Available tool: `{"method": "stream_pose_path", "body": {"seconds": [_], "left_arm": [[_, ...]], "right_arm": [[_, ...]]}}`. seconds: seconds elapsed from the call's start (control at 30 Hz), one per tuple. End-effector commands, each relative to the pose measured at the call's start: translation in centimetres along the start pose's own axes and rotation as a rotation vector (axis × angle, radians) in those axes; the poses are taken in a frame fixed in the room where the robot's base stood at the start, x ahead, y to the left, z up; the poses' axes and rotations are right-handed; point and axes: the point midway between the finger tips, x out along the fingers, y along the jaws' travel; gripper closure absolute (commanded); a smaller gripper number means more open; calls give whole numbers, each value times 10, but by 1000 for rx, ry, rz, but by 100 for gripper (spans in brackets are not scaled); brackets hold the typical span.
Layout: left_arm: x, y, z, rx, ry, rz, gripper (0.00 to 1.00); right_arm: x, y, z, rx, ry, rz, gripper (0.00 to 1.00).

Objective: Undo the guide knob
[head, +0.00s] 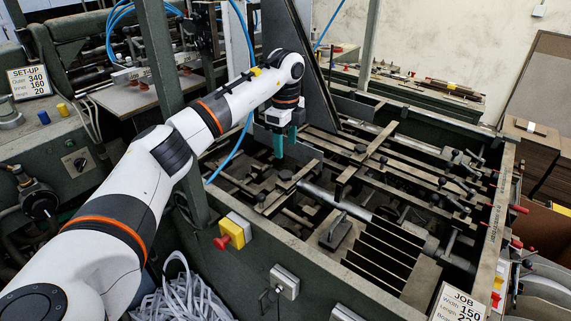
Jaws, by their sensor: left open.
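My left arm reaches in from the left, and my left gripper (285,150) points down over the machine bed with its teal fingers open. The fingers look empty. A dark knob (285,175) sits on the guide bars just below and near the fingertips; I cannot tell the exact gap. Another dark knob (361,149) sits on the bars to the right. I cannot tell which of these is the guide knob. My right gripper is not in view.
The green machine frame (310,262) walls the bed in front. A red button on a yellow box (232,231) is on that wall. Slanted dark plates (385,250) and red-tipped handles stand to the right. An upright post (168,90) rises beside my arm. Blue hoses hang nearby.

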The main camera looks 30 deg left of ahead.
Motion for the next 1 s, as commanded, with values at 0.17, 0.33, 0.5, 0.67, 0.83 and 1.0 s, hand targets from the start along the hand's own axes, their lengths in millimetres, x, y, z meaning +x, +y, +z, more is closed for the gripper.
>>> {"method": "stream_pose_path", "body": {"seconds": [0.17, 0.33, 0.5, 0.67, 0.83, 1.0], "left_arm": [[-24, 0, 0, 0, -1, 1, 43], [-32, 0, 0, 0, -1, -1, 43], [-33, 0, 0, 0, -1, -1, 43], [-33, 0, 0, 0, -1, -1, 43], [-32, 0, 0, 0, -1, -1, 43], [-32, 0, 0, 0, 0, -1, 43]], "right_arm": [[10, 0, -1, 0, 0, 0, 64], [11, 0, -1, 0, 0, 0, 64], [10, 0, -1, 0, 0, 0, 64], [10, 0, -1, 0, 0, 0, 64], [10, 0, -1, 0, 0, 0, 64], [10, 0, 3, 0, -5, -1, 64]]}}
